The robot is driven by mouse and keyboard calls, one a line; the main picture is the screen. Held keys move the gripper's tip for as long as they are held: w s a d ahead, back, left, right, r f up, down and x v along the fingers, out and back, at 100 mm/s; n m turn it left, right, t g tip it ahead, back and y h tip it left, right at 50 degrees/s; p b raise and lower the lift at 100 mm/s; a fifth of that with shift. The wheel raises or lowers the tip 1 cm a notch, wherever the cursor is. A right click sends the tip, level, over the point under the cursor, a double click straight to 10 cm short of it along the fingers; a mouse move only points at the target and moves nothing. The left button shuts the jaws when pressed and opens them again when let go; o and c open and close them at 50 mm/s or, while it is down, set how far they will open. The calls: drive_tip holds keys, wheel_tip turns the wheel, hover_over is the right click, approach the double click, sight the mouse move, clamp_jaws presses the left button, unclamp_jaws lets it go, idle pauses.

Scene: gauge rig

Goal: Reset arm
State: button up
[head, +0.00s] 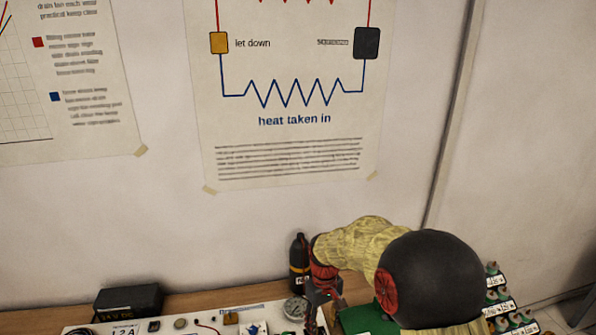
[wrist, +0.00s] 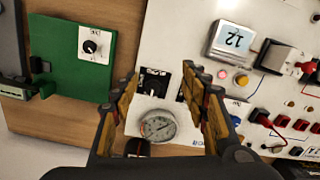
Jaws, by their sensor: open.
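My gripper (wrist: 163,82) is open and empty, its two fingers spread above the white panel (wrist: 185,30) in the wrist view. A round dial gauge (wrist: 157,126) shows between the fingers, below them; I cannot tell the height gap. A small black fitting (wrist: 153,82) on the panel also shows between the fingertips. In the head view my gripper (head: 324,292) is low, at the right of the gauge (head: 295,308), partly hidden by my own arm. My arm reaches in from the lower right.
A green box with a knob (wrist: 72,55) lies beside the panel on the wooden bench (wrist: 75,125). A display unit (wrist: 233,42) and several red connectors (wrist: 280,121) are on the panel. A dark bottle (head: 299,262) stands behind the gauge. A black supply box (head: 128,300) is at left.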

drive_tip(key=s+d+r+m+t+b, duration=0.2)
drive_tip(key=s+d+r, duration=0.2)
drive_tip(key=s, duration=0.5)
drive_tip(key=s+d+r+m+t+b, duration=0.1)
drive_tip(key=s+d+r+t+b, duration=0.1)
drive_tip(key=s+r, duration=0.5)
drive_tip(key=s+d+r+m+t+b, duration=0.2)
drive_tip(key=s+d+r, duration=0.3)
drive_tip(key=s, duration=0.6)
drive_tip(key=shift+s+d+r+m+t+b, duration=0.35)
drive_tip(key=shift+r+b, duration=0.15)
drive_tip(key=shift+b, duration=0.1)
drive_tip(key=shift+a, duration=0.1)
